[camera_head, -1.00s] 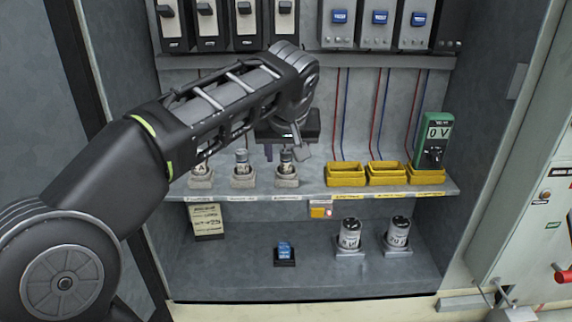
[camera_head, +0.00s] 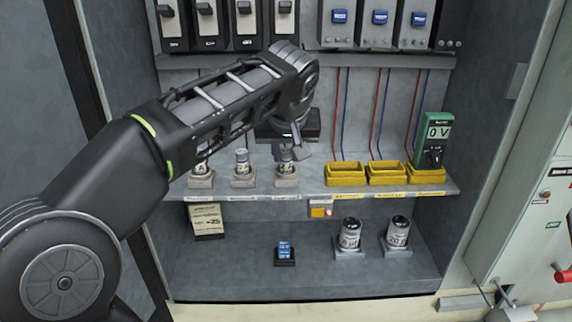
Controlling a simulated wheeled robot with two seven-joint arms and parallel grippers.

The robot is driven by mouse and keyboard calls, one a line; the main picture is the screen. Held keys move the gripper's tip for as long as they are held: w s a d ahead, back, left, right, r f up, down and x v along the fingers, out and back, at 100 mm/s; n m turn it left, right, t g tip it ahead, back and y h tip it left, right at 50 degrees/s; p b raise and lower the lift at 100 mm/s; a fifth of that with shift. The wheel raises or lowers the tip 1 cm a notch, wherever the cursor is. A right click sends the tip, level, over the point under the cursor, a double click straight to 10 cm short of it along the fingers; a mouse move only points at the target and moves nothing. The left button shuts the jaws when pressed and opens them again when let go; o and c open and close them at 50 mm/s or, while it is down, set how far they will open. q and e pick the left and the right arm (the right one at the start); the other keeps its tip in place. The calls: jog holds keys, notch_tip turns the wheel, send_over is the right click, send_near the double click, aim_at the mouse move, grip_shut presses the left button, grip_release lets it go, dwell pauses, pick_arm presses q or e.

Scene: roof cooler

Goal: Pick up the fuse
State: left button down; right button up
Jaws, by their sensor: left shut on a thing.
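Three small grey-white fuses stand upright in stone-coloured holders on the left of the middle shelf. The middle fuse (camera_head: 242,162) is in clear view, and the left fuse (camera_head: 201,167) is partly hidden behind my left forearm. My left gripper (camera_head: 288,154) reaches down from above over the right holder (camera_head: 286,182). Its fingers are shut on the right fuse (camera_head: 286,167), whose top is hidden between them. This fuse still stands in or just at its holder; I cannot tell if it has lifted. My right gripper is out of view.
Yellow trays (camera_head: 346,175) and a green meter (camera_head: 434,140) reading 0 V stand on the shelf's right. Switches (camera_head: 340,17) line the top. The cabinet's right wall flanks the shelf.

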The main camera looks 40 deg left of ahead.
aim_at(286, 150)
pick_arm(q)
jog(key=shift+r, duration=0.55)
notch_tip(286, 150, up, 8)
jog(key=shift+r+p, duration=0.1)
jog(key=shift+p, duration=1.15)
jog(key=shift+r+p, duration=0.4)
jog(key=shift+p, duration=0.05)
jog(key=shift+s+f+b, duration=0.1)
jog(key=shift+f+b, duration=0.2)
jog(key=shift+b, duration=0.2)
jog(key=shift+s+d+r+b, duration=0.1)
jog(key=shift+s+d+b, duration=0.15)
jog(key=shift+b, duration=0.25)
